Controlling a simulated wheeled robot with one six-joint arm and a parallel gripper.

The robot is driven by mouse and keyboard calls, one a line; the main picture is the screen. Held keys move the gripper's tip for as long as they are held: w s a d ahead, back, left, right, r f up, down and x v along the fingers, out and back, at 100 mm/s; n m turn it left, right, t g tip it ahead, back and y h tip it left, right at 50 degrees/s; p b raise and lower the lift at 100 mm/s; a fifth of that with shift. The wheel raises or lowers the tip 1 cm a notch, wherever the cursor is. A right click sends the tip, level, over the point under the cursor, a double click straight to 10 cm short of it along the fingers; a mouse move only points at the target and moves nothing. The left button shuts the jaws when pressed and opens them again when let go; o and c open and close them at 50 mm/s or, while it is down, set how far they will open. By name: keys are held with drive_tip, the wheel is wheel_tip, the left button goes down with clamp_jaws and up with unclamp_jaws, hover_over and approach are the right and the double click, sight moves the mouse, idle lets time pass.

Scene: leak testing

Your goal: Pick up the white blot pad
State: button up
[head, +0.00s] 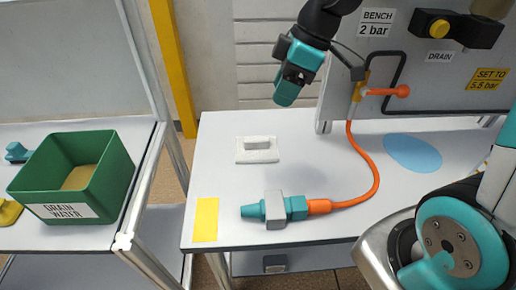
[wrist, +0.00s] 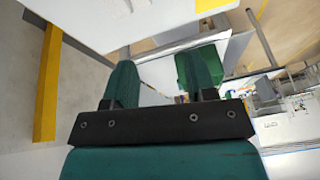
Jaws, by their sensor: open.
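The white blot pad (head: 257,155) lies flat on the white bench, with a raised white handle (head: 257,142) on top. It stands left of the middle of the bench and nothing covers it. My gripper (head: 287,98) hangs in the air behind and to the right of the pad, apart from it. In the wrist view my gripper (wrist: 160,72) shows two dark green fingers spread apart with nothing held between them. I cannot make out the pad in the wrist view.
A teal fitting (head: 275,208) with an orange hose (head: 375,175) lies in front of the pad. A yellow patch (head: 205,220) and a blue disc (head: 412,152) mark the bench. A green drain-water bin (head: 110,165) stands on the left table. A grey panel (head: 430,85) rises behind.

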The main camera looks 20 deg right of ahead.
drive_tip(key=n, duration=0.2)
approach(260, 139)
drive_tip(key=x, duration=0.2)
drive_tip(key=s+x, duration=0.1)
drive_tip(key=x, duration=0.1)
drive_tip(key=shift+d+f, duration=0.1)
drive_tip(key=shift+w+p+x, duration=0.25)
drive_tip(key=shift+p+x, duration=0.1)
drive_tip(key=shift+x, duration=1.1)
drive_tip(key=shift+w+p+x, duration=0.25)
drive_tip(key=shift+p+x, duration=0.05)
drive_tip(key=shift+x, duration=1.15)
clamp_jaws()
